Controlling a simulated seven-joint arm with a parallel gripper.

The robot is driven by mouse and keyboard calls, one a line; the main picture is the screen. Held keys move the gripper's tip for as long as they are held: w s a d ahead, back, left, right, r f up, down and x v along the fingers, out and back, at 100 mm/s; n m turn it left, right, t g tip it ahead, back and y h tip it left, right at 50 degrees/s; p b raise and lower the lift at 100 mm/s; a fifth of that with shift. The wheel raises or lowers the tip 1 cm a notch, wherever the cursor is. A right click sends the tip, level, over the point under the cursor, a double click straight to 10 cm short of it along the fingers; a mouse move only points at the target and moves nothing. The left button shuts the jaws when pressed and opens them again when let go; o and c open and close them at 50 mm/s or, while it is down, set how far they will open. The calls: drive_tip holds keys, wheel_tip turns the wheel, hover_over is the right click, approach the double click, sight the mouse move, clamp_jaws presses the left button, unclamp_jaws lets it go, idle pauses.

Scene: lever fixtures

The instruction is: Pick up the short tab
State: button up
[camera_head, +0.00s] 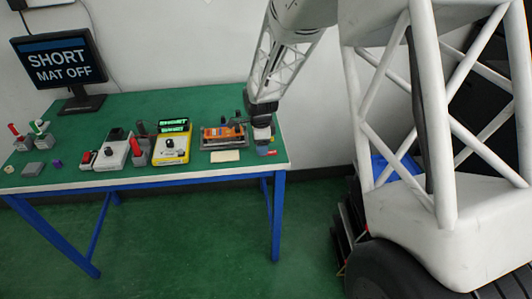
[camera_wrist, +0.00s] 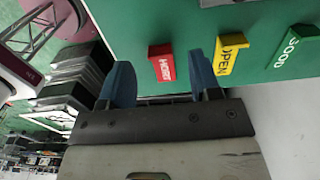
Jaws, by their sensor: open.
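The short tab is a small red tab lettered SHORT (camera_wrist: 161,63), upright at the edge of the green table top in the wrist view. In the head view a red spot by my gripper at the table's right end (camera_head: 271,152) looks like it. My gripper (camera_wrist: 160,62) is open, its two blue fingers on either side of the red tab in the picture. I cannot tell how far below the fingertips the tab is. In the head view my gripper (camera_head: 263,148) hangs low over the right end of the table, partly hiding the tabs.
A yellow OPEN tab (camera_wrist: 228,54) stands just right of the right finger, with a green GOOD tab (camera_wrist: 294,46) beyond it. The green table (camera_head: 110,108) carries an orange device (camera_head: 222,133), a yellow meter (camera_head: 171,148), lever boxes (camera_head: 114,150) and a monitor (camera_head: 60,62) reading SHORT MAT OFF.

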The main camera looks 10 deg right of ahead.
drive_tip(key=shift+f, duration=1.15)
drive_tip(key=c, duration=1)
